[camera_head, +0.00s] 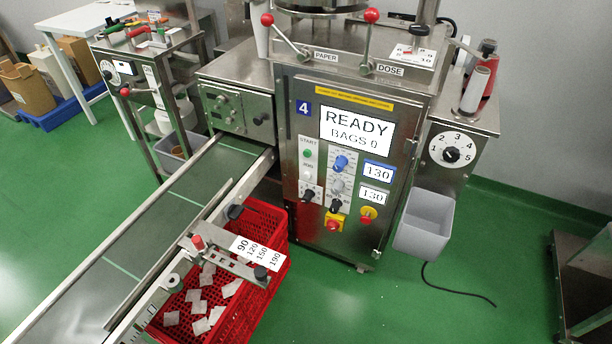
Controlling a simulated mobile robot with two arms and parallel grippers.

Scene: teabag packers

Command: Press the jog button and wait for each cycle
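The packing machine (352,240) stands in the middle, marked with a blue 4. Its display (356,129) reads READY and BAGS 0. On the left of its front panel is a column with a green START button (308,153), a pale jog button (308,174) below it and a black knob (307,195) at the bottom. Neither my left nor my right gripper shows in the view.
A conveyor (130,235) runs from the machine to the lower left. A red crate (275,290) with several teabags stands beside it. A grey bin (425,225) hangs at the machine's right. Green floor is open in front.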

